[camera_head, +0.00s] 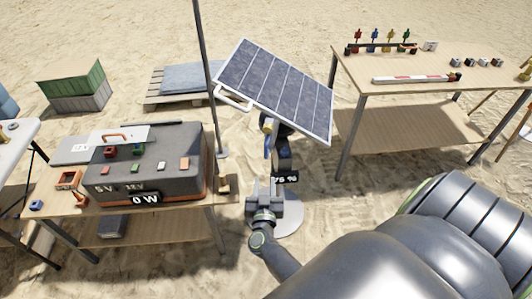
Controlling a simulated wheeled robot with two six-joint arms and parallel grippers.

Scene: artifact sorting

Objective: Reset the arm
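My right gripper (262,186) is in the middle of the head view, at the end of my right arm, which comes in from the lower right. It points away from me, in front of the stand of a tilted solar panel (275,85). It is small and overlaps the dark stand behind it, so I cannot tell whether its fingers are apart or touch the stand. I see no object clearly held in it. My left gripper is not in view.
A wooden table (235,215) at left carries a grey power box (175,150) reading "0 W". A back-right table (455,75) holds colored tools, a red-and-white bar (410,79) and small blocks. Crates (75,85) and a pallet (165,98) stand behind. Sand lies between.

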